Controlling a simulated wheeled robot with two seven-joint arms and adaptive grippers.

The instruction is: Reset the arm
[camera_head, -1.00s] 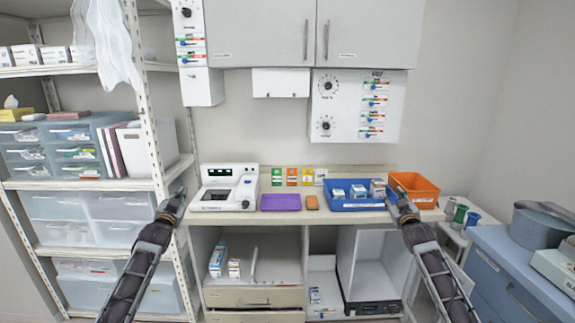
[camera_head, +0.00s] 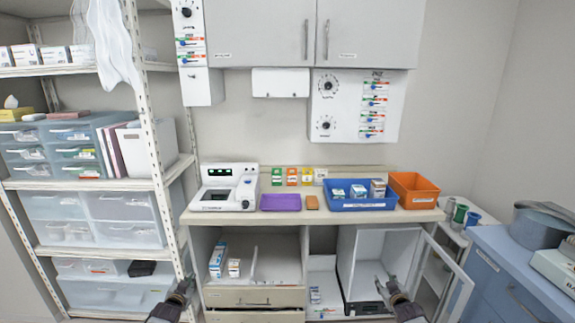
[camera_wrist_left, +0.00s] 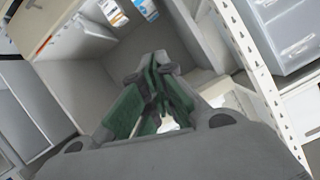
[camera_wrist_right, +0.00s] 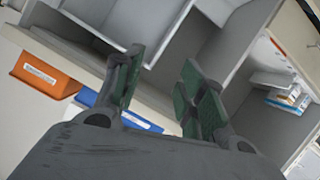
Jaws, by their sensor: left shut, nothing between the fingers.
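My left gripper (camera_head: 186,285) is low at the left of the desk, in front of the shelf post. In the left wrist view its green-padded fingers (camera_wrist_left: 155,75) are together with nothing between them. My right gripper (camera_head: 384,284) is low at the right, in front of the open glass-doored cabinet (camera_head: 345,262). In the right wrist view its fingers (camera_wrist_right: 160,80) stand apart with an empty gap. Both arms come in from the bottom edge of the head view, and both hands are below the desk top.
The desk (camera_head: 300,214) carries a white device (camera_head: 226,190), a purple tray (camera_head: 280,202), a blue bin (camera_head: 362,204) with boxes and an orange bin (camera_head: 414,191). The glass door (camera_head: 455,285) stands open at right. A shelf rack (camera_head: 160,150) is close at left; a blue cart (camera_head: 510,265) is at right.

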